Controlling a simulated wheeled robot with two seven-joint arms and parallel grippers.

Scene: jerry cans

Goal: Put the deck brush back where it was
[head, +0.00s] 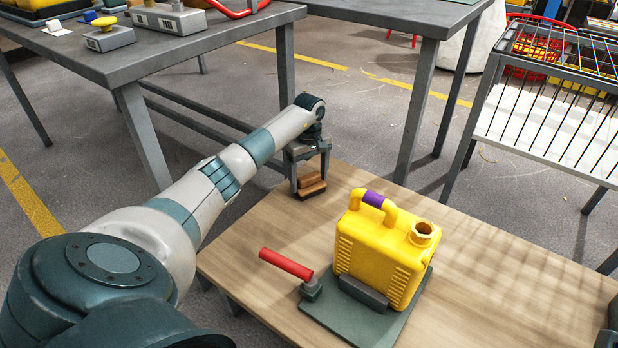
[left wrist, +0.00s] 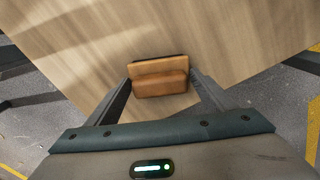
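The deck brush (head: 312,186) is a small brown wooden block with a raised part on top, at the far left corner of the wooden table. My left gripper (head: 309,180) points down over that corner with one finger on each side of the block. In the left wrist view, the brush (left wrist: 160,80) sits between the two fingertips (left wrist: 160,84), which appear to touch its ends. Whether its underside rests on the table is hard to tell.
On the wooden table (head: 480,250), a yellow jerry can (head: 375,255) with a purple band stands on a grey-green base (head: 345,322) beside a red handle (head: 286,264). A grey table (head: 90,55) stands behind my left arm. A wire rack (head: 550,110) is at right.

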